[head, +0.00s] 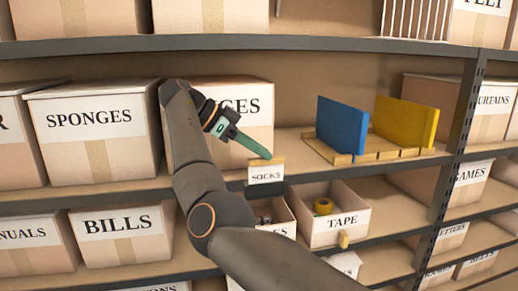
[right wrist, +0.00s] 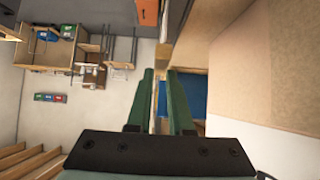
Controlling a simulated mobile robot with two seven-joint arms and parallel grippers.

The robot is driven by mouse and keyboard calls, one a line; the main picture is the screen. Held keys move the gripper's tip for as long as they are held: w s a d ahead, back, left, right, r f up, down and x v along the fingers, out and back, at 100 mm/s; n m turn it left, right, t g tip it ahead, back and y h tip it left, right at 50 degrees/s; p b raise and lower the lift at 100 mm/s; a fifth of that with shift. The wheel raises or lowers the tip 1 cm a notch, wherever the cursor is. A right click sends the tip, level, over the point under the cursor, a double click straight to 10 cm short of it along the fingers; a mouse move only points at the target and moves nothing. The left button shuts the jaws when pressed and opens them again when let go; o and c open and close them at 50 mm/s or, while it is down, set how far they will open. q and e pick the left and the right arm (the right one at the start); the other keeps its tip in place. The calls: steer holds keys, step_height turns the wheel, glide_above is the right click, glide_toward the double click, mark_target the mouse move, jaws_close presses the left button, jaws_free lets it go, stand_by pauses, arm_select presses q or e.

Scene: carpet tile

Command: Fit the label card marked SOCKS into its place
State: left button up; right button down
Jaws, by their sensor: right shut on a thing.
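The white label card (head: 266,174), its small dark lettering seeming to read SOCKS, has a tan wooden strip along its top. It is upright in front of the middle shelf's front edge (head: 225,178), overlapping it in the head view. I cannot tell whether it touches the edge. My right gripper (head: 266,156), with green fingers, is shut on the card's top strip. In the right wrist view the fingers (right wrist: 160,90) point away from the camera with the thin strip between them. The card's place is not clearly visible. My left gripper is not in view.
An open TAPE box (head: 347,221) and another small open box (head: 277,218) sit below the card. A blue panel (head: 342,126) and yellow panel (head: 405,122) stand in a wooden rack at right. The SPONGES carton (head: 95,128) is at left. Bare shelf lies beside the card.

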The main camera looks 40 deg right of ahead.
mark_target(253, 159)
steer(key=shift+f, duration=0.2)
steer(key=shift+f, duration=0.3)
steer(key=shift+f, duration=1.3)
stand_by(1.1)
steer(key=c, duration=0.7)
jaws_free()
steer(key=shift+c, duration=0.2)
steer(key=shift+r, duration=0.1)
